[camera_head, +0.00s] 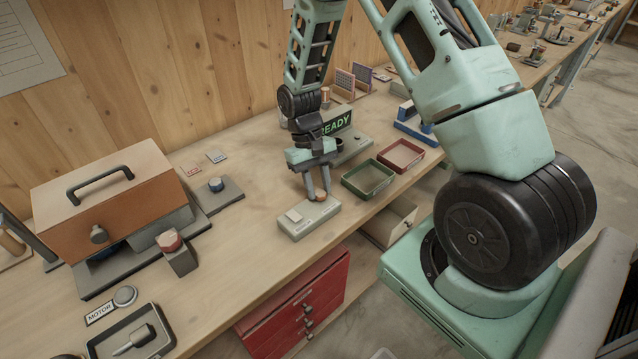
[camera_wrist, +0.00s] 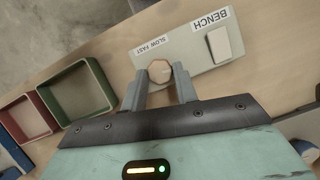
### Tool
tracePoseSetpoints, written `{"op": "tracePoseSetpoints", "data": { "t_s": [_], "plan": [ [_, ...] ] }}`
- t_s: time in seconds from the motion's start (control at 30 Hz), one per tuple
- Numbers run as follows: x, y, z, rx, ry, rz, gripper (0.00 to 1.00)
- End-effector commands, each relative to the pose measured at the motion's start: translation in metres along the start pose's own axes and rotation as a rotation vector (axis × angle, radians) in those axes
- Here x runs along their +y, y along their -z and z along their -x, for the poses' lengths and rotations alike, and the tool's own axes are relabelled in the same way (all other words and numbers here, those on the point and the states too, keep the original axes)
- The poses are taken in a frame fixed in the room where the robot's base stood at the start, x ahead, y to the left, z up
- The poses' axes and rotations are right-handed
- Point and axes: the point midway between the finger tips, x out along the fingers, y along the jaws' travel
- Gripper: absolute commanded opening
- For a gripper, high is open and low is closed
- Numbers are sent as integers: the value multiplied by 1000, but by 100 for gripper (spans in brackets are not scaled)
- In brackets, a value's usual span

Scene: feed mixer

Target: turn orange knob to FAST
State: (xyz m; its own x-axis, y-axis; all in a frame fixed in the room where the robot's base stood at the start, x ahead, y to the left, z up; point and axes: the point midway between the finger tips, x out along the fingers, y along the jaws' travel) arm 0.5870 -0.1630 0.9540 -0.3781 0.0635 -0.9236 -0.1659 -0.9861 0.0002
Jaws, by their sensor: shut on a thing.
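My gripper (camera_head: 318,183) reaches down to a pale grey control box on the bench. In the wrist view the gripper (camera_wrist: 160,84) has its two fingers on either side of an orange-tan knob (camera_wrist: 159,72), shut on it. The knob sits on the grey box (camera_wrist: 190,50), beside a label reading SLOW FAST (camera_wrist: 151,46). A BENCH label (camera_wrist: 211,19) and a pale rocker switch (camera_wrist: 219,45) are on the same box. In the head view the box (camera_head: 296,229) shows, but the fingers mostly hide the knob. I cannot tell which word the knob points at.
A green tray (camera_head: 352,190) and a red tray (camera_head: 383,167) stand right of the box. A READY display (camera_head: 337,123) is behind. An orange-lidded machine (camera_head: 110,215) with a handle stands left.

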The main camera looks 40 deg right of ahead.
Motion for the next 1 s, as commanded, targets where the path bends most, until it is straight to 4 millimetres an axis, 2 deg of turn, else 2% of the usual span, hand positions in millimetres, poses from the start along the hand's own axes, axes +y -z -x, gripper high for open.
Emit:
{"op": "tracePoseSetpoints", "data": {
  "t_s": [0.4, 0.97, 1.0],
  "plan": [
    [-2, 1, 1, 3, -74, 176, 6],
    [-2, 1, 1, 4, -84, 202, 6],
    [-2, 1, 1, 4, -84, 202, 38]
  ]
}}
